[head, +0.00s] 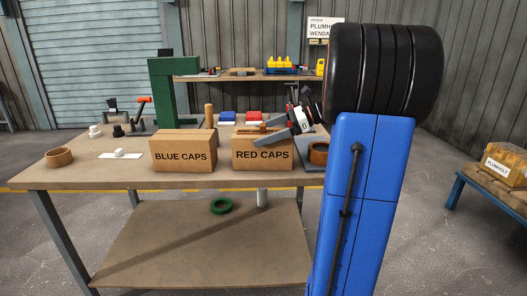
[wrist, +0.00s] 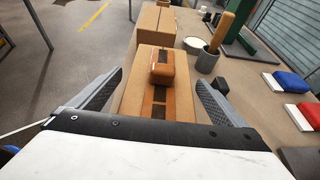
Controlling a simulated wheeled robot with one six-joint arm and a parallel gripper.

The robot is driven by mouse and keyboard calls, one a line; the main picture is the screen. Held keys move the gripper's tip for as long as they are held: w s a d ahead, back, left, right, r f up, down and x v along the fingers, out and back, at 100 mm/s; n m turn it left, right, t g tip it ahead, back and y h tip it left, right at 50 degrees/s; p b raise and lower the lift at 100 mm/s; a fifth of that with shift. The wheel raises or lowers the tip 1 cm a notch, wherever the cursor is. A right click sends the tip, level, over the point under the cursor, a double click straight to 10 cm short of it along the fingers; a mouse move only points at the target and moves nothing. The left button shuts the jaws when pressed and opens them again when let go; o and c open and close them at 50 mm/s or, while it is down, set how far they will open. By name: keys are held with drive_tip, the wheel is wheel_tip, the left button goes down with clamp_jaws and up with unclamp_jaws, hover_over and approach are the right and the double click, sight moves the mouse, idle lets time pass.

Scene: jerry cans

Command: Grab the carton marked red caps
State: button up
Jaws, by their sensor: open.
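The carton marked RED CAPS (head: 262,155) is a brown box standing upright on the workbench, its label facing my head camera. My gripper (head: 263,132) is open at its top, with one grey finger across the upper edge of the labelled face. In the wrist view the carton (wrist: 133,98) lies between the spread fingers of my gripper (wrist: 160,78), one on each side. A brown raised piece (wrist: 162,67) sits on its top. I cannot tell whether the fingers touch the carton.
The BLUE CAPS carton (head: 184,154) stands to the left on the workbench (head: 110,176), beyond the red one in the wrist view (wrist: 153,22). A brown ring (head: 318,153) is close on the right. Blue (head: 227,117) and red (head: 253,116) blocks and a green press (head: 162,92) stand behind.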

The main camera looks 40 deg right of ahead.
drive_tip(key=shift+w+a, duration=0.1)
drive_tip(key=shift+c, duration=0.3)
drive_tip(key=c, duration=1.8)
